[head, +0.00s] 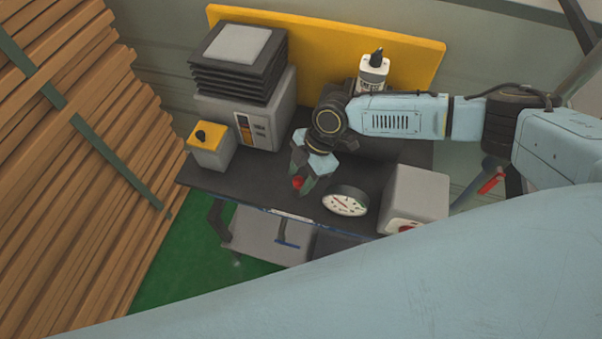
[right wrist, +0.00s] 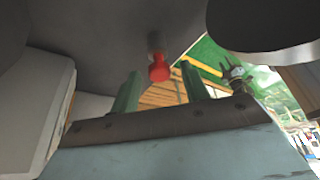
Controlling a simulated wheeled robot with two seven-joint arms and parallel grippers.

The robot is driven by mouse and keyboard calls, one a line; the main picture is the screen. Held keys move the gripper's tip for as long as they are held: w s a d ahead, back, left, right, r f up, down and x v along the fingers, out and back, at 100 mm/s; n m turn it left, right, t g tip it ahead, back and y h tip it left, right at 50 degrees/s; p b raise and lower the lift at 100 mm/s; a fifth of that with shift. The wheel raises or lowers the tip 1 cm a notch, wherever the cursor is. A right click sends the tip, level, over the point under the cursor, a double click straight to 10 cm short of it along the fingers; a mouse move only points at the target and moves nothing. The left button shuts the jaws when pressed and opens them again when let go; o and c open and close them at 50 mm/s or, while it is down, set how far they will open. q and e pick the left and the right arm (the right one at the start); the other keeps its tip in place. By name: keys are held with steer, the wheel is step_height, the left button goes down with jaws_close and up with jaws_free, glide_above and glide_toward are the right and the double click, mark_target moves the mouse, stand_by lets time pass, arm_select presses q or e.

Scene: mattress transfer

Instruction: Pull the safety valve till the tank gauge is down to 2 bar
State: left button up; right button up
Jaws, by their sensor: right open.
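The safety valve's red knob (head: 297,182) shows at the workbench's front edge. In the right wrist view the red knob (right wrist: 159,68) hangs from a short grey stem. The round gauge (head: 345,201) has a white dial with red marks, just right of the knob. Its needle reading is too small to tell. My right gripper (head: 301,176) is over the bench at the knob. In the right wrist view the right gripper (right wrist: 160,82) is open, its green fingers on either side of the knob in the picture. Contact cannot be told. My left gripper is not in view.
The dark workbench (head: 255,187) has a yellow back panel (head: 410,55). A grey machine (head: 270,110) with stacked dark trays and a yellow-topped box (head: 210,148) stand left. A white bottle (head: 373,72) stands behind my arm. A grey box (head: 420,192) stands right of the gauge. Stacked planks (head: 70,150) fill the left.

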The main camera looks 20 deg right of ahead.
jaws_close()
steer(key=shift+r, duration=0.15)
steer(key=shift+r+p, duration=0.65)
steer(key=shift+r, duration=0.05)
jaws_free()
